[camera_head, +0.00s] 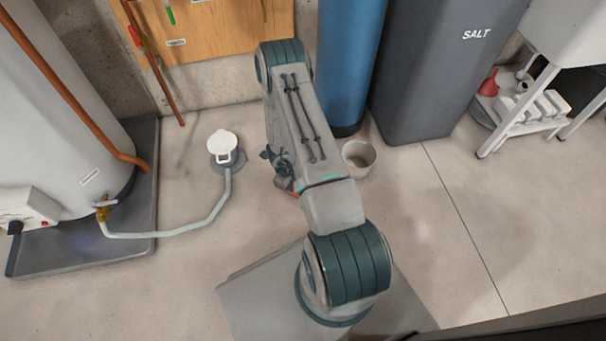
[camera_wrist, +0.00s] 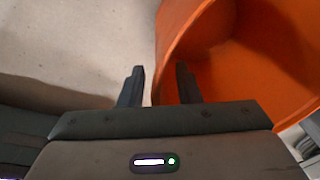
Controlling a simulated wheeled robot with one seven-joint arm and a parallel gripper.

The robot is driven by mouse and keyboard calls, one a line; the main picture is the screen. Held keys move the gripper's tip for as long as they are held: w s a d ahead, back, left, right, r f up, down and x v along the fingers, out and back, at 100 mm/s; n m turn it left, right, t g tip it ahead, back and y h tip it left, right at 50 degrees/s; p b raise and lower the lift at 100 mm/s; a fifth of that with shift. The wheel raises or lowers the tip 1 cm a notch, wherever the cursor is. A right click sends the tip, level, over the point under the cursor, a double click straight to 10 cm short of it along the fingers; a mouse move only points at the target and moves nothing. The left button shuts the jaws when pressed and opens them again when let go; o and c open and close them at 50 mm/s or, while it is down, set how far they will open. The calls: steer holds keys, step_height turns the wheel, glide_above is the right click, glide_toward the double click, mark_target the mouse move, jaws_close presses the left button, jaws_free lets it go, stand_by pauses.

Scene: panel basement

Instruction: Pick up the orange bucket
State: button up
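The orange bucket (camera_wrist: 245,50) fills the right of the wrist view, and I look into its open inside. My gripper (camera_wrist: 159,72) is open, with a clear gap between its two dark fingers. The bucket's rim and wall pass between the fingers: the left finger is over the pale floor outside, the right finger is over the inside. I cannot tell whether either finger touches the wall. In the head view my arm hides nearly all of the bucket; only a small orange sliver (camera_head: 294,194) shows beneath it.
A pale bucket (camera_head: 358,172) stands right of my arm, by the blue cylinder (camera_head: 347,60) and grey salt tank (camera_head: 425,85). A floor drain with a hose (camera_head: 222,146) and the water heater's tray (camera_head: 145,190) are on the left.

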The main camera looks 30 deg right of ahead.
jaws_close()
stand_by(1.3)
